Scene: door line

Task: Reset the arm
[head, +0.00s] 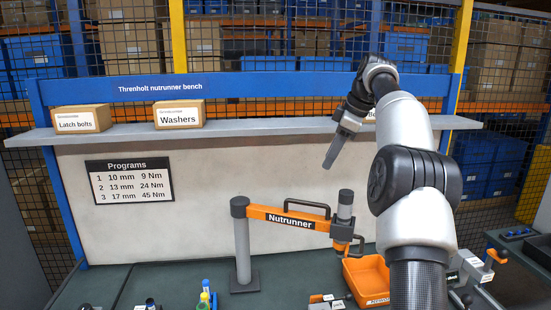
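My arm rises along the right side of the head view and bends at the top. My gripper (335,155) hangs from its end, pointing down and a little left, in front of the bench's back panel and just below the shelf. It shows as a narrow grey shape from the side, and no gap between fingers can be made out. Nothing is seen hanging from it. My arm hides part of the shelf's right end and part of the bench top.
The orange nutrunner (290,217) stands on a grey post below my gripper. An orange bin (362,282) sits beside it, partly behind my arm. A shelf (270,127) carries the Latch bolts box (80,118) and Washers box (180,114). Small bottles (205,297) stand at the front.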

